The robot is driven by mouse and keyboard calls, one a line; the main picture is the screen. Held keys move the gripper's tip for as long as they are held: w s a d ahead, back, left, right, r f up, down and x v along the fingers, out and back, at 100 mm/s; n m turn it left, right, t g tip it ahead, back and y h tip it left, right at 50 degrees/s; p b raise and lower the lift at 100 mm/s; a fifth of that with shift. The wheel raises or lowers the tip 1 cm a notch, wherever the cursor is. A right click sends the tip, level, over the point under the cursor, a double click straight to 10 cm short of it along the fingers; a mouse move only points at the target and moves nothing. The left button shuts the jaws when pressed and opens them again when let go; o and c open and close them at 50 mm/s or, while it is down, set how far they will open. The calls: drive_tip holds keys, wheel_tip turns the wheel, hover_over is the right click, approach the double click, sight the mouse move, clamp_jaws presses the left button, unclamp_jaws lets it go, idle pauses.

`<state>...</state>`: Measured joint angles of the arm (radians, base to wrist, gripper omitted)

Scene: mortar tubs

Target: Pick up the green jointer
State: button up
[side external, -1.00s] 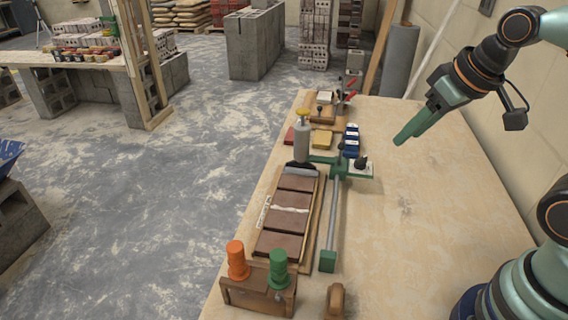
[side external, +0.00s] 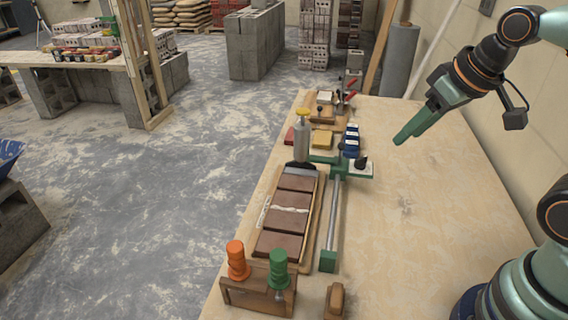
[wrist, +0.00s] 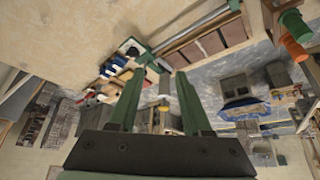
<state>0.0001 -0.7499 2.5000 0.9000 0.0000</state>
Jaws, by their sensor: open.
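The green jointer (side external: 279,262) stands upright in a wooden block (side external: 262,296) at the front edge of the bench, its ribbed green handle on top. An orange-handled tool (side external: 237,259) stands in the same block, just left of it. In the wrist view the green handle (wrist: 291,22) is at the top right corner, beside the orange handle (wrist: 297,51). My gripper (side external: 402,138) is raised over the far right of the bench, well away from the jointer. In the wrist view its green fingers (wrist: 157,76) are apart, with nothing held between them.
A long green-ended clamp (side external: 333,222) lies beside a board of brown bricks (side external: 296,184), behind the block. A bottle with a yellow top (side external: 301,140) and several coloured blocks are farther back. A small wooden tool (side external: 335,301) is right of the block. The bench's right side (side external: 430,225) is clear.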

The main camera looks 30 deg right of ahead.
idle(0.3)
drive_tip(key=o, duration=0.3)
